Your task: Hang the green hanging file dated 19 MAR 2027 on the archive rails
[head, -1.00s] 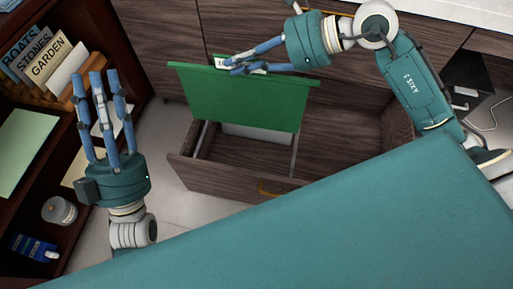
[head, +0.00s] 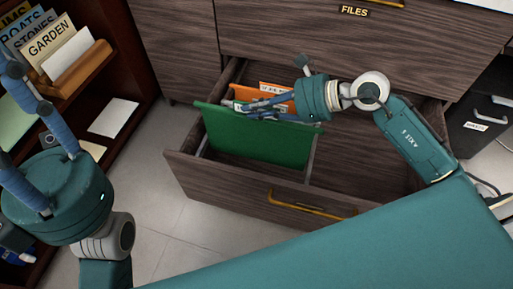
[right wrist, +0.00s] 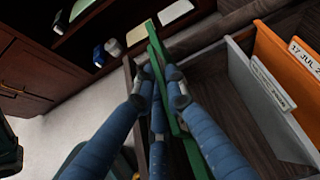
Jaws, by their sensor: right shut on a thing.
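The green hanging file (head: 258,143) is upright, its lower part inside the open drawer (head: 235,190). My right gripper (head: 248,107) is shut on its top edge; in the right wrist view the fingers (right wrist: 160,85) straddle the green file (right wrist: 163,65). Its date is not readable. A light archive rail (head: 312,160) shows at the file's right end. I cannot tell whether the file's ends touch the rails. My left gripper (head: 40,130) is at the left, away from the file, fingers spread and empty, partly cut off.
An orange file (head: 262,101), labelled 17 JUL in the right wrist view (right wrist: 285,55), and a grey file (right wrist: 262,95) stand behind the green one. The drawer's right part is empty. A shelf with book cards (head: 60,45) stands left.

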